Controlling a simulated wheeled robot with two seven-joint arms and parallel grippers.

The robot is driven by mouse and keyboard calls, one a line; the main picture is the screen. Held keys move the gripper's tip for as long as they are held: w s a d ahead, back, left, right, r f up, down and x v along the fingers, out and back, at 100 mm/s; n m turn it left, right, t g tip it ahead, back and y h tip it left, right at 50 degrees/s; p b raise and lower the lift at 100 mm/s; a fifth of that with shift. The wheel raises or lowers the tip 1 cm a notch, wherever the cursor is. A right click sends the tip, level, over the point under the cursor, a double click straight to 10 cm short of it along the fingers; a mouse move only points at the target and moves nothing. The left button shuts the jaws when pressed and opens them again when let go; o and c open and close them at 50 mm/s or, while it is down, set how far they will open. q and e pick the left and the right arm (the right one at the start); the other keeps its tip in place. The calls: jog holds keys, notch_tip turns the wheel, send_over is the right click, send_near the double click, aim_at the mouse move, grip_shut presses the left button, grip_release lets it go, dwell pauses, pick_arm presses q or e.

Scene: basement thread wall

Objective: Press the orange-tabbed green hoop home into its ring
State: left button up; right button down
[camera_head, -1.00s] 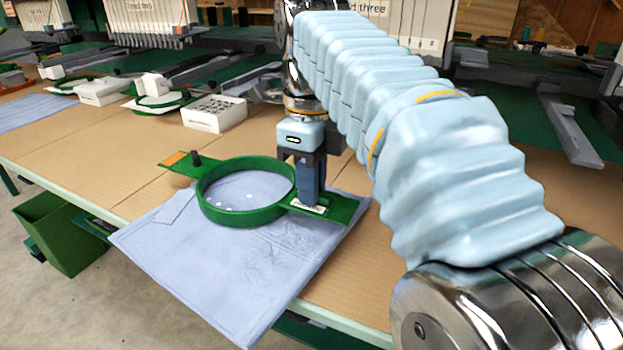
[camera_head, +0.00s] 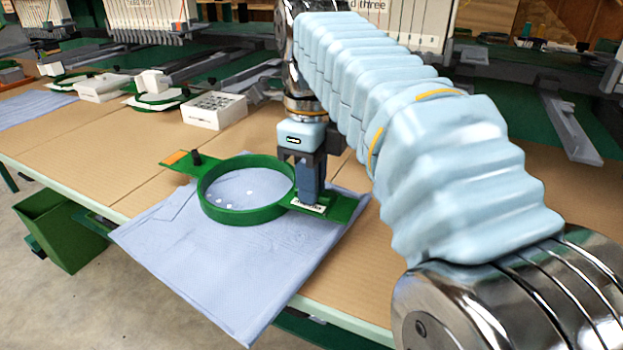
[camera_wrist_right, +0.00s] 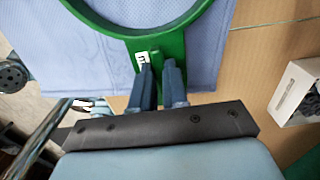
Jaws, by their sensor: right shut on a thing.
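The green hoop (camera_head: 246,215) lies over the pale blue cloth (camera_head: 190,270) at the table's front edge, with cloth showing inside it. Its orange-tipped tab (camera_head: 176,158) points left, beside a dark knob. Its other tab (camera_head: 342,207), with a white label, points right. My right gripper (camera_head: 311,200) points down and is shut on this right tab; the wrist view shows the fingers (camera_wrist_right: 160,100) at the tab beside the label. No separate outer ring shows, so I cannot tell how deep the hoop sits. My left gripper is out of view.
A white box with holes (camera_head: 214,112) and other hoops (camera_head: 158,100) stand farther back on the brown table (camera_head: 100,175). Embroidery machines line the back. A green bin (camera_head: 65,230) is below the front edge. Bare table lies left of the cloth.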

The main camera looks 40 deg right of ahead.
jog(key=shift+f+b, duration=0.35)
jog(key=shift+f, duration=0.35)
jog(key=shift+p, duration=0.55)
dwell(0.8)
jog(key=shift+f, duration=0.35)
dwell(0.4)
jog(key=c, duration=1.1)
grip_release()
jog(key=shift+o, duration=0.2)
notch_tip(320, 180, up, 12)
jog(key=p, duration=0.2)
